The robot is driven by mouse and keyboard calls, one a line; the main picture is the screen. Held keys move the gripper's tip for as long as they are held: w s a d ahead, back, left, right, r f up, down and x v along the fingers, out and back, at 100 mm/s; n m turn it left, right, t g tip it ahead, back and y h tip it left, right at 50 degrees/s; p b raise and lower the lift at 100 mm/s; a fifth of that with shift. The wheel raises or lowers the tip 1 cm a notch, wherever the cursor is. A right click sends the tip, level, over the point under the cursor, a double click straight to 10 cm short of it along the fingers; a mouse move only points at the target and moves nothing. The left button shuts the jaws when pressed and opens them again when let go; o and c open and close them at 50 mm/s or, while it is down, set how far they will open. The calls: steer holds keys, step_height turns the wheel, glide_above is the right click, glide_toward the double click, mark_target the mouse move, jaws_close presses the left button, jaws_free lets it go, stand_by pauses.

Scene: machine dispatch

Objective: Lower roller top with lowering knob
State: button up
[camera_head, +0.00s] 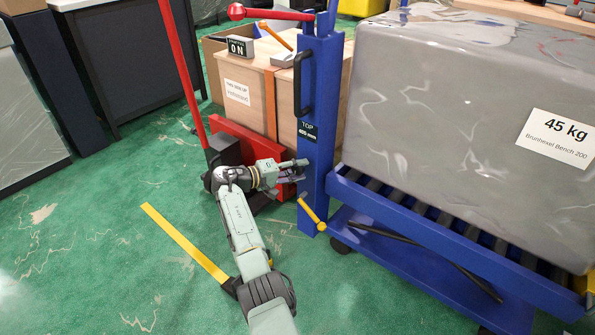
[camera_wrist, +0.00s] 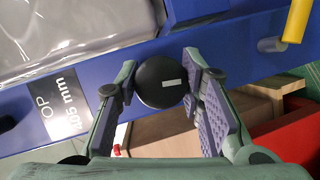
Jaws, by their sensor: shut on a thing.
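The roller top (camera_head: 440,238) is a blue frame with dark rollers, bearing a large grey wrapped load (camera_head: 440,90) labelled 45 kg. A blue post (camera_head: 316,110) stands at its left end, with a label (camera_head: 307,131) reading TOP 405 mm. The label also shows in the wrist view (camera_wrist: 57,108). My gripper (camera_head: 303,170) is at the lower part of the post. In the wrist view a round black knob (camera_wrist: 160,82) with a pale mark sits between my fingers, which are shut on it. The knob is hidden in the head view.
A yellow handle (camera_head: 312,212) sticks out low on the post. A red lever (camera_head: 270,13) and a black grip (camera_head: 302,85) are higher up. A wooden crate (camera_head: 240,97) and a red pallet truck (camera_head: 238,135) stand behind my gripper. Green floor is open at left.

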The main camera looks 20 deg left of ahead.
steer(key=shift+w+n+h, duration=0.1)
steer(key=shift+n+h, duration=0.2)
steer(key=shift+n, duration=0.2)
steer(key=shift+r, duration=0.1)
steer(key=o, duration=1.2)
steer(key=shift+a, duration=0.1)
steer(key=v, duration=1.2)
steer(key=shift+f, duration=0.25)
